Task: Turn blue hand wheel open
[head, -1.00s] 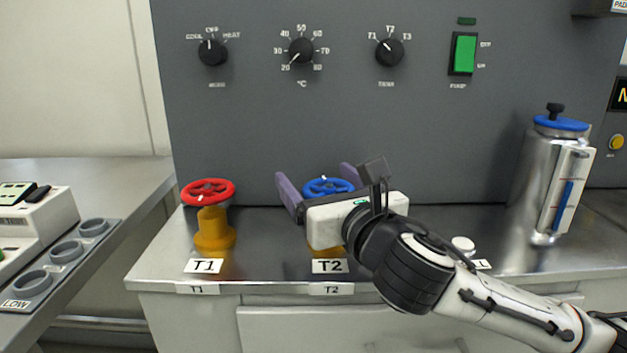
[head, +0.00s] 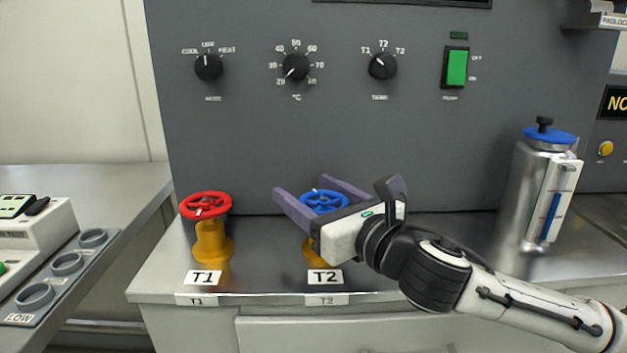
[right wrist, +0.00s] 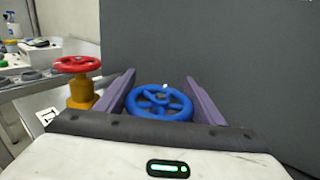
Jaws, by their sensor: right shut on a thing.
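The blue hand wheel (head: 324,200) sits on a yellow valve body behind the T2 label (head: 324,280). Its white mark is near the rim's far side. My right gripper (head: 305,205) reaches in from the right, its purple fingers on either side of the wheel and shut on it. In the right wrist view the blue wheel (right wrist: 159,102) lies between the two fingers (right wrist: 160,98). The gripper hides most of the T2 valve body. My left gripper is in neither view.
The red hand wheel (head: 206,206) on its yellow valve stands to the left, behind the T1 label (head: 203,278). A grey panel (head: 350,130) with knobs and a green switch (head: 456,68) rises behind. A metal canister (head: 522,190) with a blue lid stands at right.

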